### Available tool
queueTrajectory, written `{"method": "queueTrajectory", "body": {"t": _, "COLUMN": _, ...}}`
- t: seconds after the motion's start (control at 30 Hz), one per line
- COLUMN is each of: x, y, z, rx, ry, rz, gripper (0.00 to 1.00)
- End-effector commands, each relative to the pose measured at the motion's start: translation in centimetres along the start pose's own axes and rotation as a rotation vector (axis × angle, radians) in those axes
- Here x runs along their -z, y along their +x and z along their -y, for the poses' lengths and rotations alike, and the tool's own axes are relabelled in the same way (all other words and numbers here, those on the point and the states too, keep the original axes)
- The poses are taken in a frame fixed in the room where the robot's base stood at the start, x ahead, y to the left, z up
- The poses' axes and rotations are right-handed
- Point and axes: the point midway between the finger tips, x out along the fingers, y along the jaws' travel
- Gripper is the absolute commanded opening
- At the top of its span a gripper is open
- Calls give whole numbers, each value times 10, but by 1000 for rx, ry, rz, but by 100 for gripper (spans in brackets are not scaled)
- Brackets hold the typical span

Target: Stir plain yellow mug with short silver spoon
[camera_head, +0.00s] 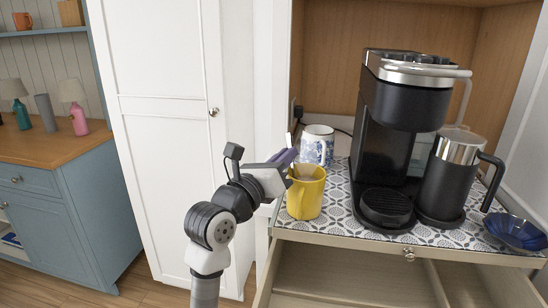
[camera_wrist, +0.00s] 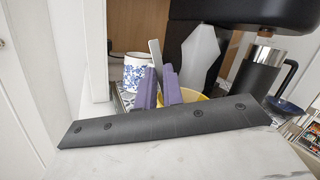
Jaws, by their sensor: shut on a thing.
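The plain yellow mug (camera_head: 306,197) stands upright on the patterned counter top, left of the coffee machine. My gripper (camera_head: 287,158), with purple fingers, is at the mug's rim from the left. It is shut on the short silver spoon, whose thin handle (camera_head: 290,139) sticks up above the fingers. In the wrist view the spoon handle (camera_wrist: 155,53) rises by the purple fingers (camera_wrist: 158,88), and a strip of the yellow mug (camera_wrist: 192,95) shows behind them. The spoon's lower end is mostly hidden, so I cannot tell how deep it sits in the mug.
A blue-and-white patterned mug (camera_head: 317,145) stands behind the yellow one. The black coffee machine (camera_head: 385,150) and a dark carafe (camera_head: 449,180) stand to the right. A blue bowl (camera_head: 515,232) sits near the right front edge. An open drawer (camera_head: 345,275) juts out below the counter.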

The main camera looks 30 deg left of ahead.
Motion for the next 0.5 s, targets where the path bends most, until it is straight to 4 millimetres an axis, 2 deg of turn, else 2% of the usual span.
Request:
{"method": "queueTrajectory", "body": {"t": 0.03, "x": 13, "y": 11, "z": 15, "rx": 34, "ry": -10, "rz": -22, "gripper": 0}}
{"method": "queueTrajectory", "body": {"t": 0.07, "x": 12, "y": 12, "z": 15, "rx": 34, "ry": -10, "rz": -22, "gripper": 0}}
{"method": "queueTrajectory", "body": {"t": 0.5, "x": -25, "y": 25, "z": 17, "rx": 35, "ry": -6, "rz": -22, "gripper": 0}}
